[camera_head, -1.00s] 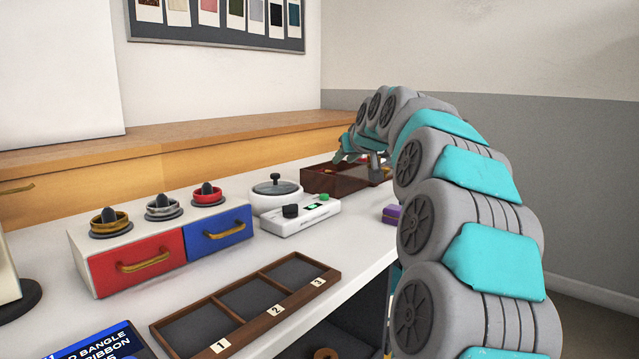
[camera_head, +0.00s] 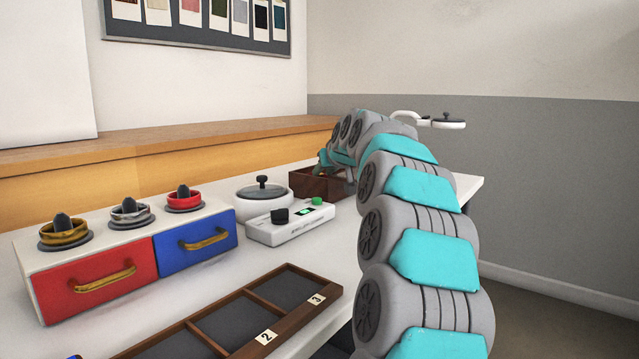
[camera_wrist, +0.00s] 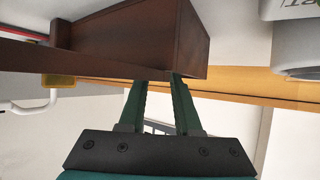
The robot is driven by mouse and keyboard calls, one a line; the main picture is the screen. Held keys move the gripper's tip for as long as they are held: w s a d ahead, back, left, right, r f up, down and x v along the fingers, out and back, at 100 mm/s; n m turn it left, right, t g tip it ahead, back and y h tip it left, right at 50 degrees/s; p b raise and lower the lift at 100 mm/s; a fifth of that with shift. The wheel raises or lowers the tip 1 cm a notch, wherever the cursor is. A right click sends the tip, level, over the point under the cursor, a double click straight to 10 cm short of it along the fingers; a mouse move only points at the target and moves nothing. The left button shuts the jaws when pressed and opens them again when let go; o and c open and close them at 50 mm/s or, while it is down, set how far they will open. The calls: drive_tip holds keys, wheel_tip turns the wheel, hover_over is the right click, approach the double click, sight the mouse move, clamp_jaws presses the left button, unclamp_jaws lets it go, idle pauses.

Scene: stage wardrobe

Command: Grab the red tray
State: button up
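The red tray shows as a dark red-brown open wooden box (camera_head: 312,187) at the far end of the white counter, right of the white pot. In the wrist view the box (camera_wrist: 135,35) fills the upper middle, its rim and one corner close to the fingertips. My gripper (camera_wrist: 158,80) has its two green fingers apart, with the tips at the rim near that corner. The tips partly overlap the rim, and I cannot tell whether they touch it. In the head view my gripper is at the box, mostly hidden by my arm.
On the counter (camera_head: 225,276) are a white pot (camera_head: 264,201), a white device with a green button (camera_head: 290,222), a red and blue drawer unit (camera_head: 185,225) with bangles, and a numbered compartment tray (camera_head: 315,300). A white stand with a dark-knobbed disc (camera_head: 448,123) is behind my arm.

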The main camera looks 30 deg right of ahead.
drive_tip(key=shift+x, duration=1.5)
drive_tip(key=shift+r, duration=0.1)
drive_tip(key=shift+c, duration=0.2)
clamp_jaws()
